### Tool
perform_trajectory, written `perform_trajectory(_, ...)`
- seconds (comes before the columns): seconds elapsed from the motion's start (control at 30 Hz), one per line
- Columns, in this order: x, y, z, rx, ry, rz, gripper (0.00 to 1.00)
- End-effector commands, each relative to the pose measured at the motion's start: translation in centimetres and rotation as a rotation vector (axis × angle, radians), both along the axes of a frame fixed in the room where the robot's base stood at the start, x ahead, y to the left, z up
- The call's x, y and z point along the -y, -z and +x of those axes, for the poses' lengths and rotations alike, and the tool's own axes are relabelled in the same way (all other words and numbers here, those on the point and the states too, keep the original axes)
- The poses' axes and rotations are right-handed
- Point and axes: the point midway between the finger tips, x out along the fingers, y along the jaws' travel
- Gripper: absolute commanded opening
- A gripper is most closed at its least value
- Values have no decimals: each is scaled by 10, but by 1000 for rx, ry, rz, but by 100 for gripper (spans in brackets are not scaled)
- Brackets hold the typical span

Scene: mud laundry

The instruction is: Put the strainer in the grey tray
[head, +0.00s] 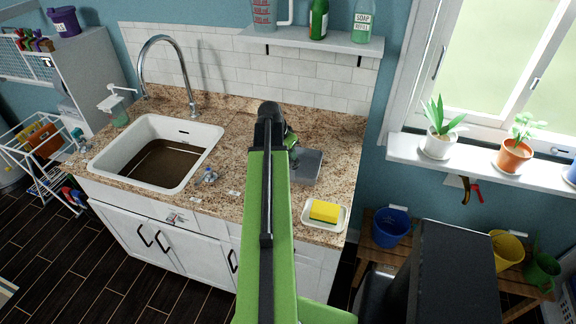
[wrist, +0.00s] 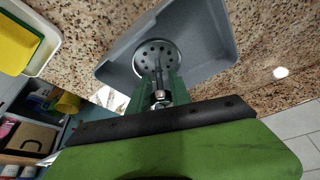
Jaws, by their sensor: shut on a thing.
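The grey tray (head: 311,168) lies on the granite counter right of the sink. It also shows in the wrist view (wrist: 207,25), its rim around the strainer. The strainer (wrist: 155,53) is a round metal disc with holes and a short stem. My gripper (wrist: 158,93) is shut on the strainer's stem, with the disc over the tray's floor. I cannot tell whether the disc touches the floor. In the head view my gripper (head: 290,141) is at the tray's left side, partly hidden by my arm, and the strainer is not clear there.
A yellow sponge (head: 324,210) sits in a white dish (head: 338,223) in front of the tray. The white sink (head: 190,178) with brown water and a tall faucet (head: 166,38) is to the left. A small clear item (head: 210,175) lies beside the sink. A shelf (head: 318,42) hangs above.

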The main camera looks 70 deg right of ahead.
Motion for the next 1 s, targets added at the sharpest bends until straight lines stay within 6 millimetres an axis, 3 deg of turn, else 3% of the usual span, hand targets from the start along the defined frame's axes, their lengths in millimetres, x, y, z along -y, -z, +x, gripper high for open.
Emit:
perform_trajectory(0.07,-1,3,1,0,-2,0,0)
perform_trajectory(0.3,-2,39,3,0,-4,0,0)
perform_trajectory(0.67,-2,39,3,0,-5,0,0)
perform_trajectory(0.7,-2,38,3,0,-5,0,28)
perform_trajectory(0.83,-2,38,3,0,-5,0,45)
perform_trajectory(1.0,-2,37,4,0,-5,0,46)
